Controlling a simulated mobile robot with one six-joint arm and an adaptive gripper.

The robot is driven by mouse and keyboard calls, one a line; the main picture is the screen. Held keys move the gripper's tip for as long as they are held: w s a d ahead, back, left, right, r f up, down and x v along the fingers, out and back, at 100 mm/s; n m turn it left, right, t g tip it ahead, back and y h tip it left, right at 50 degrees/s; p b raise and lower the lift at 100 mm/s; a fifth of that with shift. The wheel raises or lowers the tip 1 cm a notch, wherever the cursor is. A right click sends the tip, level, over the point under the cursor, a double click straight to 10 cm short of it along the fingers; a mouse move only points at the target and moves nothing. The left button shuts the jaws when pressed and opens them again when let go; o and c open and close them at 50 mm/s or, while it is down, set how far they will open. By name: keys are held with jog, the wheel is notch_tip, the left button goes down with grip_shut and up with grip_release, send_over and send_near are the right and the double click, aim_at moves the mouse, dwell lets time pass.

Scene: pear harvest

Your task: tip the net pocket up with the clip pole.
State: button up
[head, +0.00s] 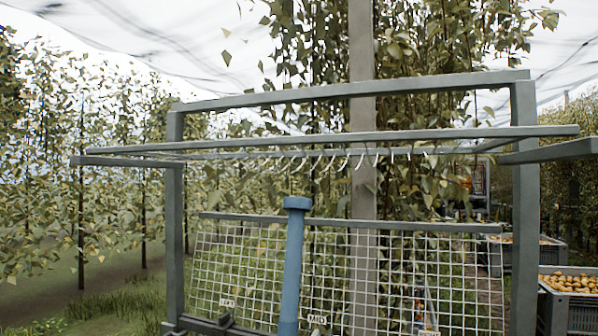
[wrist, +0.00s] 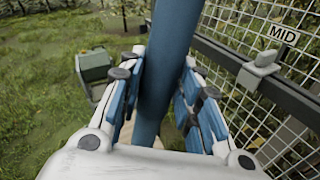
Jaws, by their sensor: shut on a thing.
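The blue pole (head: 293,262), which I take to be the clip pole, stands nearly upright in the head view, with a wider flat cap on top. The cap is a little above the top rail of the mesh panel. In the wrist view my gripper (wrist: 163,72) is shut around the pole (wrist: 166,50), with blue pads on either side of it. My gripper is out of the head view. Pale netting (head: 205,30) with dark sagging lines spans overhead, well above the pole's cap. I cannot tell which part of it is the pocket.
A grey metal frame (head: 174,235) with cross rails, a row of pale hooks and a wire mesh panel (head: 400,270) stands close by. A MID tag (wrist: 284,34) and clamp sit beside my gripper. Pear crates (head: 570,308) stand at right. Trees surround; grass lies left.

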jog(key=shift+f, duration=0.35)
jog(key=s+a+f+b, duration=0.1)
jog(key=s+a+b, duration=0.1)
jog(key=s, duration=0.3)
jog(key=s+a+f+b, duration=0.2)
jog(key=s+b, duration=0.2)
jog(key=s, duration=0.2)
jog(key=shift+s, duration=0.15)
dwell(0.7)
jog(key=w+d+f, duration=0.5)
jog(key=f, duration=0.3)
jog(key=s+d+f+n+g+y, duration=0.1)
jog(key=d+f, duration=0.6)
jog(key=f, duration=0.2)
jog(key=s+d+f+n+g+y, duration=0.1)
jog(key=d+f, duration=0.6)
jog(key=f, duration=0.3)
jog(key=shift+s+d+b, duration=0.3)
jog(key=shift+s+d, duration=0.05)
